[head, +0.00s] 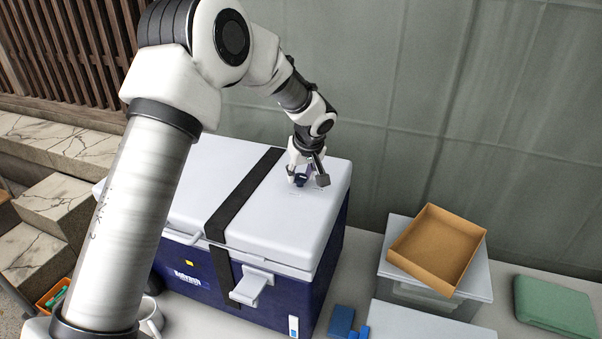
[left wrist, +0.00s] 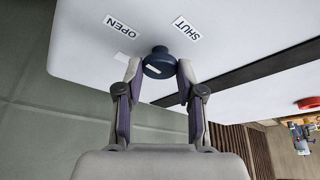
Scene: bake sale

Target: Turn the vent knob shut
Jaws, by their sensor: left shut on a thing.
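The vent knob (left wrist: 158,62) is a small dark blue knob on the white lid of a blue cooler box (head: 275,292). A pale mark shows on the knob's side, pointing toward the lower left of that view. My left gripper (left wrist: 157,72) is shut on the knob, one finger on each side. In the head view the left gripper (head: 303,178) is over the right part of the lid and partly hides the knob. My right gripper is not in view.
A black strap (head: 240,196) crosses the lid. To the right, an open cardboard box (head: 436,249) rests on a clear lidded bin (head: 388,286), with a green case (head: 556,306) beyond. A white mug (head: 150,316) and an orange tray (head: 52,293) are at lower left.

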